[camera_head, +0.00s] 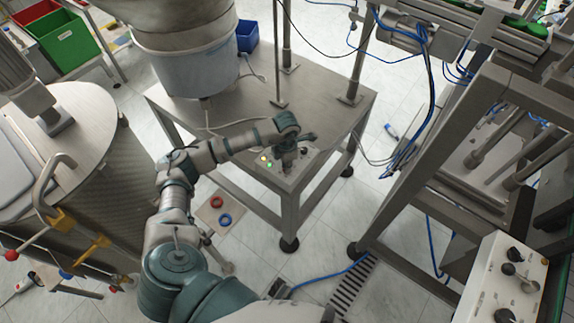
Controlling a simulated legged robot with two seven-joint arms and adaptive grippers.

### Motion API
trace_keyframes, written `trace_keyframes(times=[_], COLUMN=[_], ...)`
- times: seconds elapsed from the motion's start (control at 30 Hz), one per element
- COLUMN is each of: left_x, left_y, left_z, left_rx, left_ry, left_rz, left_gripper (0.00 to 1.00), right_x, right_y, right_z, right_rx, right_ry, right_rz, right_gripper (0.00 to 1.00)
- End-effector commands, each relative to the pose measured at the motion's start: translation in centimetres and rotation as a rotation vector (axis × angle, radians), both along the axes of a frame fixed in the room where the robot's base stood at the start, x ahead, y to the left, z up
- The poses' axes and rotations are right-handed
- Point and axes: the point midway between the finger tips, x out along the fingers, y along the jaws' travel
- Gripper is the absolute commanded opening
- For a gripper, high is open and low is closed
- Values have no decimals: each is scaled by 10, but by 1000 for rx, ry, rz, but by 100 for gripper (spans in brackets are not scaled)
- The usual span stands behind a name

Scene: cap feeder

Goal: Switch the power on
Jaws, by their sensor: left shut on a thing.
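A small grey control box (277,172) sits at the front corner of the steel table (225,107). Its left side shows small lit lamps (266,160), one greenish and one orange. A dark knob (304,150) shows on its right side. My left arm reaches across from the lower left, and my left gripper (288,158) points down onto the middle of the box's panel. It is shut on a switch there, which the fingers mostly hide. My right gripper is out of view.
A large feeder bowl (190,65) stands on the table's left part, with a blue bin (247,36) behind. A round metal tank (90,150) is at left. A machine frame (440,150) and another knobbed panel (505,280) stand at right. Red (216,202) and blue rings (225,220) lie below.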

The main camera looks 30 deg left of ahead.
Motion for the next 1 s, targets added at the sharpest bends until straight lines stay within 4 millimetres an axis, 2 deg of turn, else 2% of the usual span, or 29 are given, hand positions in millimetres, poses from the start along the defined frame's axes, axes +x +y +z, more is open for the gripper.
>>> trace_keyframes(times=[0.53,0.57,0.6,0.63,0.67,1.0], left_x=[2,2,2,2,2,1], left_y=[1,1,1,1,1,0], left_z=[2,2,2,2,2,5], left_rx=[1,1,1,1,0,0], left_ry=[-8,-8,-7,-7,-6,-4], left_rz=[-24,-24,-24,-24,-24,-24], left_gripper=[0,15,25,33,35,35], right_x=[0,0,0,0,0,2], right_y=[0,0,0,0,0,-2], right_z=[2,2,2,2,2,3], right_rx=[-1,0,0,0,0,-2], right_ry=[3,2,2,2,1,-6], right_rz=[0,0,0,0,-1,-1], right_gripper=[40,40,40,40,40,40])
